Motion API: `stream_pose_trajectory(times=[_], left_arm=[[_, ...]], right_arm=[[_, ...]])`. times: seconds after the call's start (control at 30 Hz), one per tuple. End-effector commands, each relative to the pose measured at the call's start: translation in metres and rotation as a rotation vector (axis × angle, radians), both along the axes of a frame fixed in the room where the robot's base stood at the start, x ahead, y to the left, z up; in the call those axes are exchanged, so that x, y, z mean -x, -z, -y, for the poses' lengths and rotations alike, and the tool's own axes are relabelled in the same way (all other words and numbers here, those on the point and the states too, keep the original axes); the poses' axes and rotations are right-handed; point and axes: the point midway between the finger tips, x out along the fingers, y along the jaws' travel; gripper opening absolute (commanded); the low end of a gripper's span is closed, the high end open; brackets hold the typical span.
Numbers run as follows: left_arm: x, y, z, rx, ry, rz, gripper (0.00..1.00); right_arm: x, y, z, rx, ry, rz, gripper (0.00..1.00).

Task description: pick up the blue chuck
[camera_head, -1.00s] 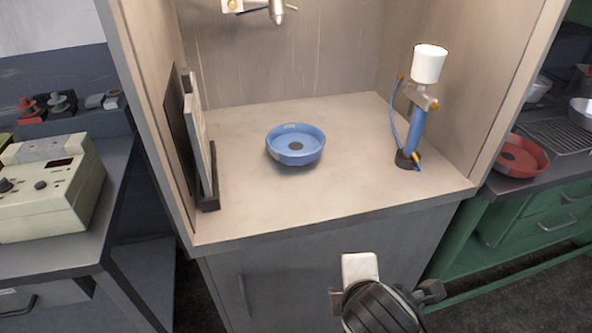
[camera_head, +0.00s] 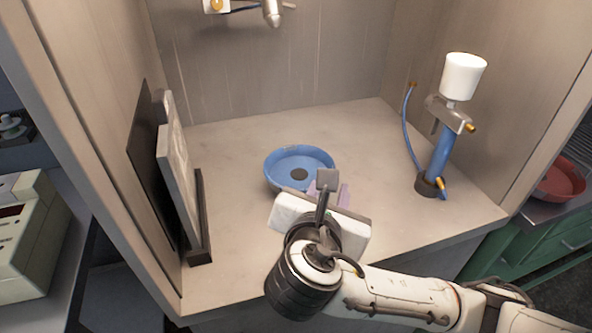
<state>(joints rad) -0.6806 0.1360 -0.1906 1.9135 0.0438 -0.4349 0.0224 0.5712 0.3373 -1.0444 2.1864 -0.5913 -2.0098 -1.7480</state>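The blue chuck (camera_head: 284,165) is a round, shallow, bowl-like piece with a dark hole in its middle. It rests flat on the bench top inside the booth. My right gripper (camera_head: 328,188) comes in from the right and is over the near right edge of the chuck, hiding part of that rim. A grey fingertip shows at the rim, but the gripper's own body hides the rest of the jaws. I cannot tell whether they touch the chuck or how far apart they are. My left gripper is not in view.
A spray gun with a white cup (camera_head: 463,77) stands on the right with a blue hose. A framed panel (camera_head: 178,175) leans at the left wall. A nozzle (camera_head: 271,12) hangs at the back. The bench top (camera_head: 235,225) is clear around the chuck. A red pan (camera_head: 560,180) lies outside, right.

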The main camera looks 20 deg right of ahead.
Motion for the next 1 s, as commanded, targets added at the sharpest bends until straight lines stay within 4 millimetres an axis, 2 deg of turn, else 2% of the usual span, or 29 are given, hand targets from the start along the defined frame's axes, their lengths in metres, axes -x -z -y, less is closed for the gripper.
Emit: stream_pose_trajectory(times=[0.03, 0.37, 0.6, 0.93, 1.0], left_arm=[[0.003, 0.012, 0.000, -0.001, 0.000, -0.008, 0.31], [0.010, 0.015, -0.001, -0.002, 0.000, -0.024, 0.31], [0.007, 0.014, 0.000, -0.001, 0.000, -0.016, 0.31], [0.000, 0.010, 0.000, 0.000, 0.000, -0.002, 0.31], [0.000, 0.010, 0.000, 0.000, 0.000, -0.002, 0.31]], right_arm=[[-0.006, 0.006, 0.005, 0.005, 0.005, 0.004, 0.26], [-0.033, 0.018, 0.016, 0.000, 0.004, -0.001, 0.26], [-0.061, 0.035, 0.027, 0.000, 0.004, -0.001, 0.26], [-0.067, 0.038, 0.030, -0.003, 0.000, -0.001, 0.26], [-0.067, 0.038, 0.030, -0.003, 0.000, -0.001, 0.15]])
